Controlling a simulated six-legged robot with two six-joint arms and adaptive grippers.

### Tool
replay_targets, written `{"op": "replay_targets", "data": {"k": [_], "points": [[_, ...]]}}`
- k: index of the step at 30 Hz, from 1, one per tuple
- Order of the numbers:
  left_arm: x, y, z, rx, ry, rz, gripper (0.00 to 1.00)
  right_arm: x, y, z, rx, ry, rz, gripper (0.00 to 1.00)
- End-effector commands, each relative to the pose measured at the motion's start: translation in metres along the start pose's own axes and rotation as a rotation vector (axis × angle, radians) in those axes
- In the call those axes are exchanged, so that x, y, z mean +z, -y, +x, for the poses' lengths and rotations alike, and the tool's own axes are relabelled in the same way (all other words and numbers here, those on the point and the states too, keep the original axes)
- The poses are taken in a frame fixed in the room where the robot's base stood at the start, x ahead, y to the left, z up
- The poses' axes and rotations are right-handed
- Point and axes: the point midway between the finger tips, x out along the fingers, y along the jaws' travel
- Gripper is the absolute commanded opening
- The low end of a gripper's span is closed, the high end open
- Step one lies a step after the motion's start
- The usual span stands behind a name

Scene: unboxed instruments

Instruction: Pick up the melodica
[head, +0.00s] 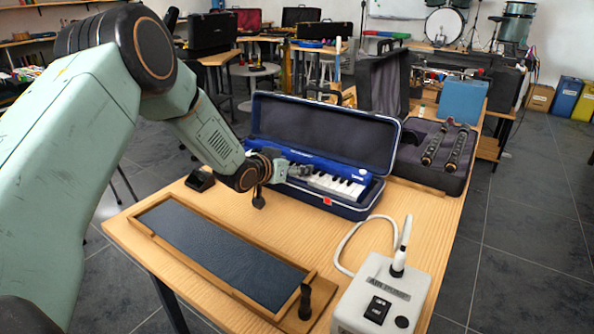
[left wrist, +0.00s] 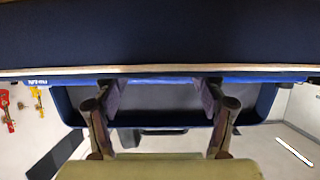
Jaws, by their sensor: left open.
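The melodica (head: 338,184), blue with white and black keys, lies in an open blue case (head: 374,205) on the wooden table. The case lid stands up behind it. My left gripper (head: 302,172) is over the left part of the melodica, covering some of its keys. In the left wrist view the two fingers of the left gripper (left wrist: 161,95) are spread apart, with no object clearly held between them. A blue strip with small lettering crosses that view just beyond the fingertips. I cannot tell whether the fingers touch the melodica. My right gripper is not in view.
A wooden tray with a dark blue mat (head: 222,243) lies at the front left of the table. A white box (head: 383,296) with a hose stands at the front right. An open case with wind-instrument parts (head: 436,150) lies right of the melodica case.

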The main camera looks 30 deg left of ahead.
Motion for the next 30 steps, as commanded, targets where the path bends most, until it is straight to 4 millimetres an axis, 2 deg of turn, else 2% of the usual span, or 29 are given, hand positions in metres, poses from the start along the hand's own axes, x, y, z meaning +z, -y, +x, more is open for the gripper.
{"op": "replay_targets", "data": {"k": [2,5,27,30], "points": [[0.0000,0.0004,0.0005,-0.001,0.001,-0.001,0.71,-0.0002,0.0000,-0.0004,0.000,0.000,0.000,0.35],[0.0000,0.0005,0.0004,-0.001,0.001,-0.001,0.64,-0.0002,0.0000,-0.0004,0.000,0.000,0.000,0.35],[-0.0001,0.0005,0.0001,-0.001,0.001,-0.001,0.01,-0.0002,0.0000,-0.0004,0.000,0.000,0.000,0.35],[-0.0002,0.0005,0.0001,-0.001,0.000,0.000,0.00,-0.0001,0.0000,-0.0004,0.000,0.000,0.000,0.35]]}}
